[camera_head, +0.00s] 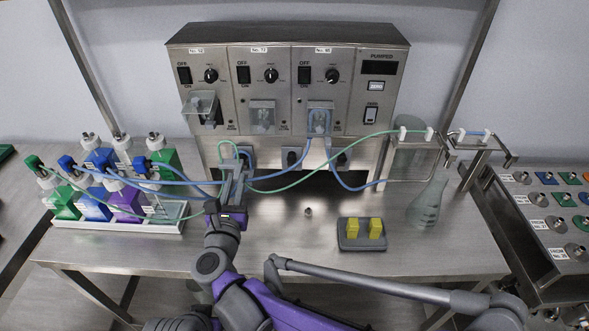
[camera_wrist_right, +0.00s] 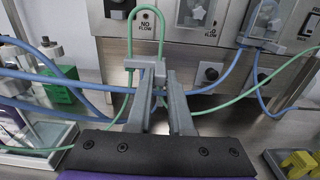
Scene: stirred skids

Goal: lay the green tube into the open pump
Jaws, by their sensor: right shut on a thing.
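The green tube (camera_head: 290,182) runs from the bottles at left, through my right gripper, to the outlet stand at right. My right gripper (camera_head: 232,180) is shut on a grey piece (camera_wrist_right: 146,64) that carries the green tube; the tube stands up in a loop (camera_wrist_right: 145,18) above the fingers (camera_wrist_right: 160,98). The open pump (camera_head: 208,118) is the leftmost on the steel panel, its clear cover (camera_head: 199,103) swung outward. The loop is below and right of that pump, apart from it. My left gripper is not in view.
Blue tubes (camera_head: 185,184) cross near my right gripper. The right pump (camera_head: 320,120) has a blue tube in it; the middle pump (camera_head: 262,114) looks empty. Bottles (camera_head: 125,200) stand at left. A flask (camera_head: 429,200) and a grey holder with yellow blocks (camera_head: 361,243) stand at right.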

